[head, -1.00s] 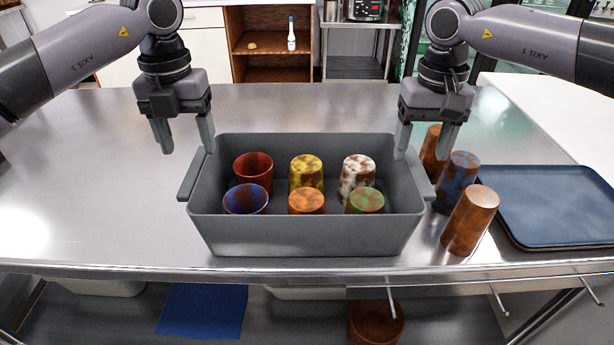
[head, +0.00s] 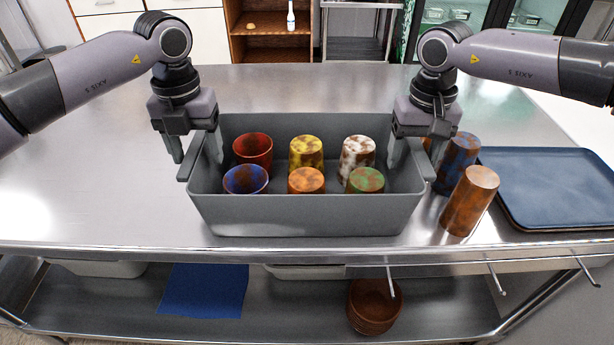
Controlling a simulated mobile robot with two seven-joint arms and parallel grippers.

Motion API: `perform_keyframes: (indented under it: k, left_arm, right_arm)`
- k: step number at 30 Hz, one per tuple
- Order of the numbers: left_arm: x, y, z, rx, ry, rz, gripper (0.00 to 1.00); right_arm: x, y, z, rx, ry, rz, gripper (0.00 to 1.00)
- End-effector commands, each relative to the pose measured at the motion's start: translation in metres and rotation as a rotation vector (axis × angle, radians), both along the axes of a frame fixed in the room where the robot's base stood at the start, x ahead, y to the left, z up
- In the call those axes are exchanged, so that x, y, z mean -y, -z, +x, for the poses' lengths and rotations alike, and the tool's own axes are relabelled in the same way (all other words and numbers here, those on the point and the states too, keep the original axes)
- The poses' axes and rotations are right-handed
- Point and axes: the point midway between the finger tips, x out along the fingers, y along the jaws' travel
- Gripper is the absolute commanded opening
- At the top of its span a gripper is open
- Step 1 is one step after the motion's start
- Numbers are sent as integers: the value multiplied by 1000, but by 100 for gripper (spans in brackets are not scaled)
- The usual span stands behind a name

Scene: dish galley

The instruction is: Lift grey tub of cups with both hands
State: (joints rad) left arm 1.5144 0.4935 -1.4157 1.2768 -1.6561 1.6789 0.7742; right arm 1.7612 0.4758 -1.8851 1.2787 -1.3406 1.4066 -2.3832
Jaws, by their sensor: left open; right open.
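The grey tub (head: 305,217) stands on the steel counter with several stained cups inside in two rows. They include a red cup (head: 253,148), a blue cup (head: 246,180), a yellow cup (head: 306,152), a white cup (head: 357,152), an orange cup (head: 306,181) and a green cup (head: 366,181). My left gripper (head: 196,152) is open at the tub's left end, its fingers either side of the left wall and handle. My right gripper (head: 408,157) is open at the right end, its fingers around that wall. Whether the fingers touch the tub cannot be told.
Several brown and blue stained cups (head: 469,202) stand close to the tub's right end, beside my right gripper. A blue tray (head: 555,190) lies further right. The counter (head: 100,190) is clear on the left. Brown bowls (head: 373,308) and a blue cloth (head: 205,291) are on the shelf below.

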Motion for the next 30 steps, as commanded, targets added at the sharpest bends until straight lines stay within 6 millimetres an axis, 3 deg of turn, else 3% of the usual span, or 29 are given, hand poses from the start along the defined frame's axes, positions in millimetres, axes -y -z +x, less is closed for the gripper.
perform_keyframes:
  k: [11,17,30]
  left_arm:
    - [0,6,0,0,-1,0,64]
    - [0,6,0,0,-1,0,0]
    - [2,1,0,3,1,-4,0]
  right_arm:
    - [0,6,0,0,-1,0,65]
    - [0,5,0,0,-1,0,0]
    - [-2,0,0,3,-2,3,0]
